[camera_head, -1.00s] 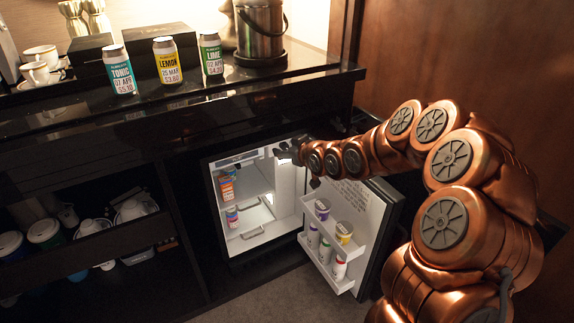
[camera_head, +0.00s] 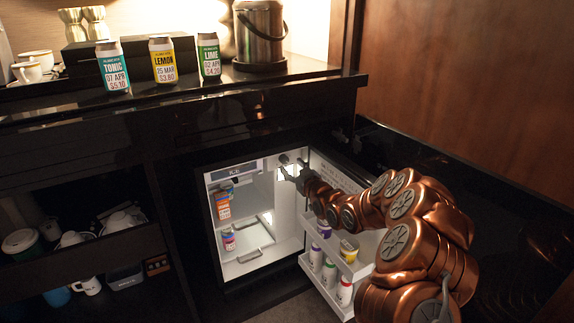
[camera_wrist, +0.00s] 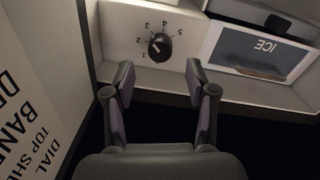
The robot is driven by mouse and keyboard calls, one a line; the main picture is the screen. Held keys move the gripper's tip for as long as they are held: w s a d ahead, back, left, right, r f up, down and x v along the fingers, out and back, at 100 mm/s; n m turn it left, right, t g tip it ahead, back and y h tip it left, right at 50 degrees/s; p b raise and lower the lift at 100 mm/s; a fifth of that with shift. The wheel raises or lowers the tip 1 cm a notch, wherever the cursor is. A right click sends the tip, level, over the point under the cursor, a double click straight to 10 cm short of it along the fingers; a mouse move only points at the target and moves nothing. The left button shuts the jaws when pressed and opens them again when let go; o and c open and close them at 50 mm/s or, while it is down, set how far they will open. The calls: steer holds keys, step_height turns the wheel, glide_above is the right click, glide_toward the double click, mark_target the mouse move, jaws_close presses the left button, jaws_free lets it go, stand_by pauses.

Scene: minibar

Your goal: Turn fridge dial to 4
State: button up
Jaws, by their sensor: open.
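The fridge dial (camera_wrist: 159,46) is a round black knob on a pale panel, ringed by the numbers 1 to 5. Its pale pointer mark is on the left side, near 1 and 2; the exact setting is hard to read. My gripper (camera_wrist: 160,75) is open, its two fingers apart just in front of and below the dial in the wrist view, with nothing between them. In the head view my gripper (camera_head: 288,170) is at the upper right of the open fridge (camera_head: 262,262), and the dial (camera_head: 284,158) shows small and dark beside it.
The fridge door (camera_head: 356,268) stands open on the right, with several containers on its shelves, under my arm. An ICE compartment (camera_wrist: 262,52) is right of the dial. A lettered panel (camera_wrist: 35,85) is at left. Cans stand inside the fridge and on the counter (camera_head: 200,95).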

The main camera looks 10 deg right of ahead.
mark_target(286, 161)
steer(key=shift+b+x, duration=0.5)
steer(key=shift+x, duration=1.8)
jaws_close()
